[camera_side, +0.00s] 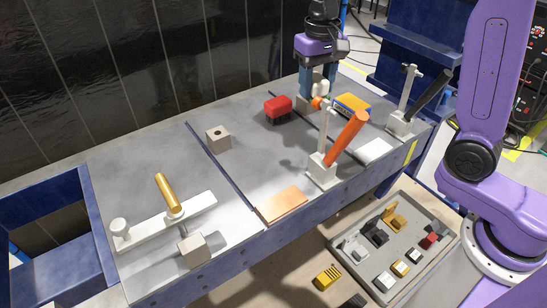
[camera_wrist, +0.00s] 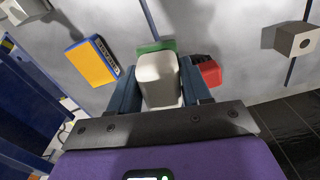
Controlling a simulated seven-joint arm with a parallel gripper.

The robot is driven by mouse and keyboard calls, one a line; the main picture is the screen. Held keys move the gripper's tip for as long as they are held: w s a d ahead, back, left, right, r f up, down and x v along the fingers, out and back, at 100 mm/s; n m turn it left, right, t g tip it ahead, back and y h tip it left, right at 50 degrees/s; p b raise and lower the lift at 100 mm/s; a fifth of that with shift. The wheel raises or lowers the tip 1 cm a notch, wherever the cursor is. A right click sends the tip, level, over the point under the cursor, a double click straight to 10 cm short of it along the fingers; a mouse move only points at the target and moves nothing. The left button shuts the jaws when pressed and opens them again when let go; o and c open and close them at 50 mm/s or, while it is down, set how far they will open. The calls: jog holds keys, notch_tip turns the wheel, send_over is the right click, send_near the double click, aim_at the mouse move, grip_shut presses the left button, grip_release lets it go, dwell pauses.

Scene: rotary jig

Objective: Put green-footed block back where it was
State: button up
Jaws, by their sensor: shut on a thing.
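My gripper (camera_wrist: 160,85) is shut on a pale grey-white block (camera_wrist: 160,72) in the wrist view. A green foot (camera_wrist: 155,46) shows at the far end of that block, so it is the green-footed block. In the side view my gripper (camera_side: 318,84) points down over the back of the bench, behind the orange-handled clamp. I cannot tell whether the block touches the bench top.
A red block (camera_side: 278,109) stands left of my gripper, a yellow-and-blue block (camera_side: 352,104) right. The orange-handled clamp (camera_side: 345,140) rises in front; a black-handled clamp (camera_side: 430,90) stands right. A grey block with a hole (camera_side: 218,138) and gold-handled clamp (camera_side: 170,195) are farther left. A parts tray (camera_side: 345,270) sits below.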

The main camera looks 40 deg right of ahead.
jog(key=s+a+r+n, duration=0.2)
jog(key=a, duration=1.1)
jog(key=f, duration=0.9)
jog(key=shift+s+f, duration=0.2)
jog(key=shift+f, duration=0.1)
jog(key=shift+f, duration=0.15)
jog(key=o, duration=1.1)
notch_tip(320, 180, up, 12)
jog(key=shift+r, duration=0.2)
